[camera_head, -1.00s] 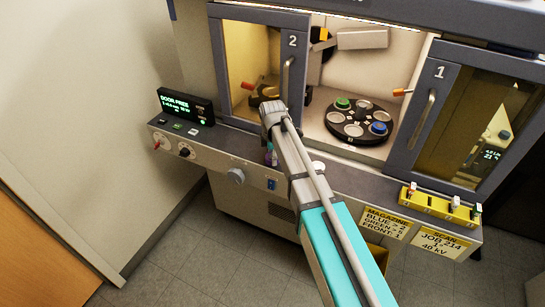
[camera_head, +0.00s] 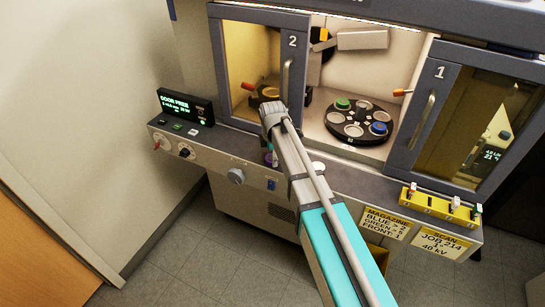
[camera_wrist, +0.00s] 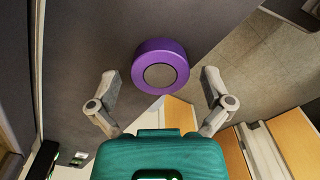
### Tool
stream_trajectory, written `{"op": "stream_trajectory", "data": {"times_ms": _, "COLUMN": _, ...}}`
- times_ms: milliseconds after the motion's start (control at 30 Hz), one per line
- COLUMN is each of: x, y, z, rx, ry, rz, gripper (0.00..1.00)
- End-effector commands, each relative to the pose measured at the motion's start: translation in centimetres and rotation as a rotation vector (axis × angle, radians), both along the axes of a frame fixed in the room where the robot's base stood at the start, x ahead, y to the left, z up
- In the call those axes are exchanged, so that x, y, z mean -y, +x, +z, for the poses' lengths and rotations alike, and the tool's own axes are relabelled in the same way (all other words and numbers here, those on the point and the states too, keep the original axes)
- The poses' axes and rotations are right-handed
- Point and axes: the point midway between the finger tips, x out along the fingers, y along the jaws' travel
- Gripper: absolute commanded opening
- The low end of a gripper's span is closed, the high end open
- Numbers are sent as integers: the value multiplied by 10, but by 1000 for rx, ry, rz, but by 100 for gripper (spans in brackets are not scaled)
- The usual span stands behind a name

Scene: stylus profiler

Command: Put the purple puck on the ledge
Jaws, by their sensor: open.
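The purple puck (camera_wrist: 160,67), with a grey round centre, shows in the wrist view between and slightly beyond the fingertips of my gripper (camera_wrist: 160,78). The fingers stand apart on either side of it, with a visible gap at each side. In the head view my arm reaches to the machine's front ledge (camera_head: 222,147), below door 2, and hides most of my gripper. A small purple and teal patch shows beside the wrist there, too small to tell apart.
Door 2 (camera_head: 263,70) and door 1 (camera_head: 430,110) flank an open bay. In it stands a black carousel (camera_head: 345,136) with a green and a blue puck. A display (camera_head: 186,105) stands left on the ledge, a yellow rack (camera_head: 440,205) right.

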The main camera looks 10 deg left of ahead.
Motion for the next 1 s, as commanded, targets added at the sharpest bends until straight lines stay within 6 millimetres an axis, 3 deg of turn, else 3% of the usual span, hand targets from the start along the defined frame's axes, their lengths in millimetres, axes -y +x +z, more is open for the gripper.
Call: {"op": "stream_trajectory", "data": {"times_ms": 1000, "x": 0, "y": 1, "z": 80, "rx": 0, "ry": 0, "rz": 0, "gripper": 100}}
